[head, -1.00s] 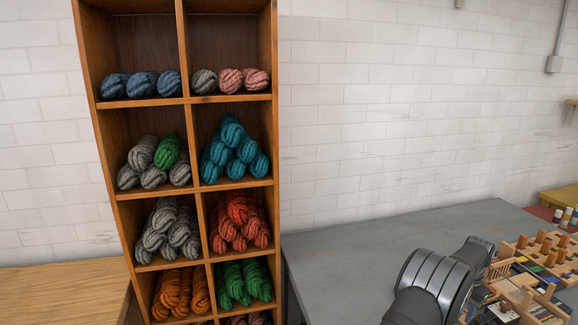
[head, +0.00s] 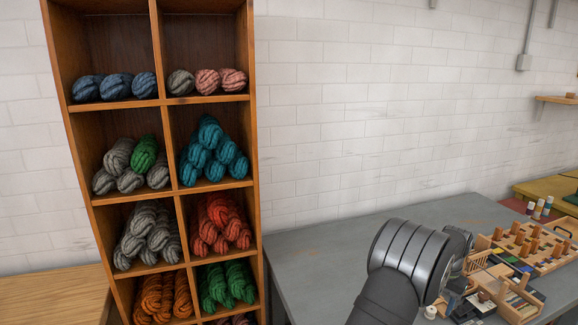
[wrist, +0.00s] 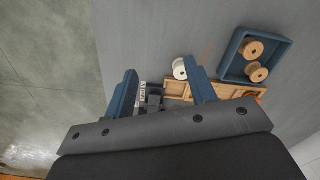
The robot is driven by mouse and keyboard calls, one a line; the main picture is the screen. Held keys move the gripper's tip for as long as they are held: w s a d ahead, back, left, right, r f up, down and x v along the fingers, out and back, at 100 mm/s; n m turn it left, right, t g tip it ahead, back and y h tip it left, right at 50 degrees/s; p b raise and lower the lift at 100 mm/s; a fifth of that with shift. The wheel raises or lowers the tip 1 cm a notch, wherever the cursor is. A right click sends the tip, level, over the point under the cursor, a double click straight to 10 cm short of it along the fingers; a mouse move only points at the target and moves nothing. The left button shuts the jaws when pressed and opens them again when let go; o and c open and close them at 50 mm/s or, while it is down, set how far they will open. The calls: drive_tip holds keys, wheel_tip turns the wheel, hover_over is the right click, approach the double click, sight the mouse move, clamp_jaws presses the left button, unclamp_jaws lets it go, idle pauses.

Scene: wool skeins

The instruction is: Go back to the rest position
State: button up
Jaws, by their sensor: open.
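My gripper (wrist: 164,71) is open in the wrist view, its two blue fingers apart with nothing held between them. It is above the grey table (wrist: 150,30). In the head view my arm reaches over the right-hand table and its fingers are hidden. The wooden cubby shelf (head: 254,150) stands left of my arm, apart from it. It holds blue skeins (head: 115,87), teal skeins (head: 210,155), red skeins (head: 220,222), orange skeins (head: 162,296) and green skeins (head: 227,283). One green skein (head: 144,152) lies among grey skeins (head: 118,157).
A wooden peg board (head: 545,255) and small wooden racks crowd the table right of my arm. The wrist view shows a blue tray (wrist: 228,66) with two wooden spools and a white spool (wrist: 180,69) near the fingers. A wooden surface (head: 50,297) lies left of the shelf.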

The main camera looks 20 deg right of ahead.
drive_tip(key=w+a+f+n, duration=0.1)
drive_tip(key=w+a, duration=0.4)
drive_tip(key=a, duration=0.2)
drive_tip(key=w+a+f+n, duration=0.2)
drive_tip(key=w+a, duration=0.4)
drive_tip(key=a, duration=0.1)
drive_tip(key=w+a+f+n, duration=0.1)
drive_tip(key=w+a+n, duration=0.1)
drive_tip(key=w+a, duration=0.3)
drive_tip(key=shift+w+a+f, duration=0.1)
drive_tip(key=shift+a+f, duration=0.1)
drive_tip(key=shift+a, duration=0.3)
drive_tip(key=shift+w+a+f, duration=0.1)
drive_tip(key=shift+a+f, duration=0.05)
drive_tip(key=shift+a, duration=0.3)
drive_tip(key=w+a, duration=0.1)
drive_tip(key=a, duration=0.2)
drive_tip(key=w+a+f+n, duration=0.1)
drive_tip(key=a, duration=0.3)
drive_tip(key=w+a+f+n, duration=0.1)
drive_tip(key=a, duration=0.2)
drive_tip(key=shift+w+a, duration=0.3)
drive_tip(key=shift+a, duration=0.1)
drive_tip(key=a+f+n, duration=0.2)
drive_tip(key=a+n, duration=0.1)
drive_tip(key=a, duration=1.2)
drive_tip(key=shift+w+f, duration=0.15)
drive_tip(key=shift+w, duration=0.25)
drive_tip(key=shift+o, duration=0.2)
